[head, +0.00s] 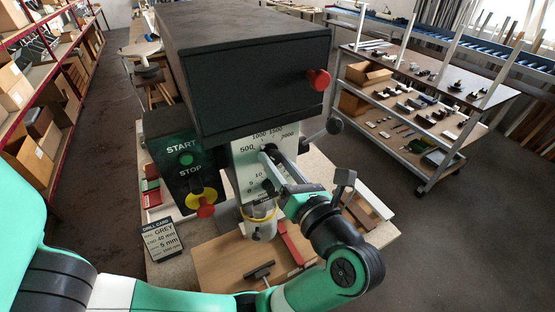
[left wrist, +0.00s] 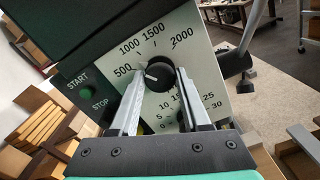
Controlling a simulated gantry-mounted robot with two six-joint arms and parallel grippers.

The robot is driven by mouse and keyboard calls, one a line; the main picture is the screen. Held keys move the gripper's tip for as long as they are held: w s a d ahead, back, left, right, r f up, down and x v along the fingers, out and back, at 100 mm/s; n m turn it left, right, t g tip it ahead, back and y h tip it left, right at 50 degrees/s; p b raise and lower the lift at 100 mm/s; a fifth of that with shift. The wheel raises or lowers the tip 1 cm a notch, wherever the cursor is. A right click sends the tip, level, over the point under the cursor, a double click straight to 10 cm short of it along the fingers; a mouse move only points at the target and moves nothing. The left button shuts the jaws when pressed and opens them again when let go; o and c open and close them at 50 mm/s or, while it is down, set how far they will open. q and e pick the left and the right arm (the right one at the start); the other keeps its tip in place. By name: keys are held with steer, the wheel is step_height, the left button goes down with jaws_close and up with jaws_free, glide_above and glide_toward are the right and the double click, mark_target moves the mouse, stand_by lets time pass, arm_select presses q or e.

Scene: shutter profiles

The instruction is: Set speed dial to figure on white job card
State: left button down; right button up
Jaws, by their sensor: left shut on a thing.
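The speed dial is a black round knob (left wrist: 159,74) on a pale panel (left wrist: 205,75) marked 500, 1000, 1500 and 2000. A whitish mark shows on the knob's left side, roughly towards 500; its exact setting is unclear. My left gripper (left wrist: 162,78) is shut on the knob, one finger on each side. In the head view the left gripper (head: 272,162) covers most of the dial. A dark card with pale lettering (head: 162,240), headed DRILL CARD, stands at the machine's left; it reads GREY, 40 mm and 5 mm, its bottom line too small. No white card shows.
The black machine housing (head: 262,88) with a red knob (head: 318,79) overhangs the panel. A START/STOP box (head: 180,152) with a red button (head: 205,210) stands left. Below are a wooden board (head: 225,265), a red bar (head: 291,245) and a T-shaped handle (head: 260,272).

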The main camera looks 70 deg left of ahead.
arm_select(q)
steer(key=m+p, duration=0.1)
steer(key=m, duration=0.1)
steer(key=shift+r+m, duration=0.15)
steer(key=shift+m, duration=0.25)
steer(key=m+p, duration=0.1)
steer(key=m, duration=0.1)
steer(key=shift+m+p, duration=0.4)
steer(key=m+p, duration=0.2)
steer(key=m, duration=0.1)
steer(key=shift+m+p, duration=0.3)
steer(key=shift+m, duration=0.1)
steer(key=shift+m+p, duration=0.45)
steer(key=shift+m, duration=0.35)
steer(key=shift+c, duration=1.9)
jaws_free()
steer(key=shift+d, duration=0.1)
